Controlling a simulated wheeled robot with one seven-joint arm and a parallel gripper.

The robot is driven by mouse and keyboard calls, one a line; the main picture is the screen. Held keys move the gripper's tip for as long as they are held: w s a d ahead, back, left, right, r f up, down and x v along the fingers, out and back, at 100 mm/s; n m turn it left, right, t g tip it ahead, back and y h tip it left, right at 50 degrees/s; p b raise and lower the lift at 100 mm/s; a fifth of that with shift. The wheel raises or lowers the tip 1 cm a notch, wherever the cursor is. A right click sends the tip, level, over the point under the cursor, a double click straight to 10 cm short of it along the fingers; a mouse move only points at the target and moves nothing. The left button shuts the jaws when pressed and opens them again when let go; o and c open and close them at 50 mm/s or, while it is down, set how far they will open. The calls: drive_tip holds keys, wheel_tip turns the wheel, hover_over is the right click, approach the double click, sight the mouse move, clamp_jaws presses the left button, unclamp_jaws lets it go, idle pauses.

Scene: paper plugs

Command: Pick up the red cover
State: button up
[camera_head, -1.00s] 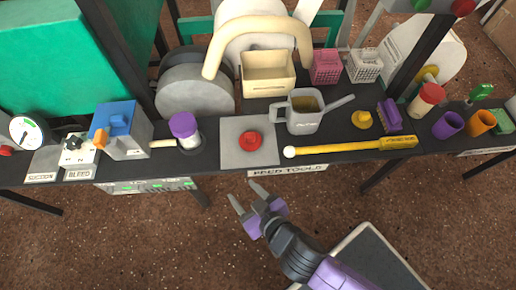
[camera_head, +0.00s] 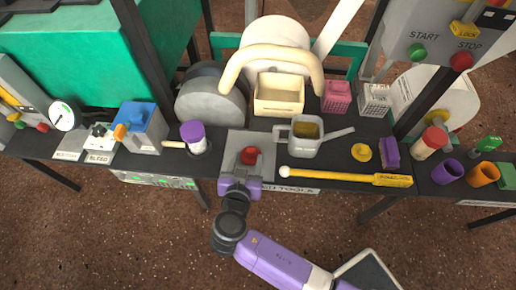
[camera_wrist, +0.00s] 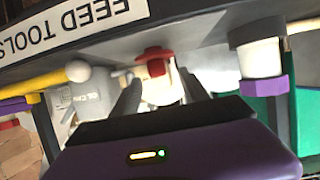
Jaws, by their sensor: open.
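The red cover (camera_head: 250,155) is a small red disc with a raised middle, on a grey square plate (camera_head: 262,138) on the dark bench. My gripper (camera_head: 245,172) is over the front part of that plate, close to the front side of the cover. Its two fingers are apart and nothing is held between them. In the wrist view the red cover (camera_wrist: 154,56) shows between and just beyond the tips of the open gripper (camera_wrist: 160,82). Whether a finger touches the cover cannot be told.
A purple-capped jar (camera_head: 194,138) stands left of the plate. A grey oil can (camera_head: 306,138) stands to the right, behind a yellow rod (camera_head: 345,177) with a white ball end. A cream bin (camera_head: 279,95) stands behind.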

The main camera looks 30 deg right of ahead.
sight(251, 149)
drive_tip(key=shift+w+d, duration=0.25)
drive_tip(key=shift+d, duration=0.05)
drive_tip(key=b+x, duration=0.2)
drive_tip(key=x, duration=0.5)
drive_tip(key=shift+d+f, duration=0.2)
drive_tip(key=shift+f, duration=0.05)
clamp_jaws()
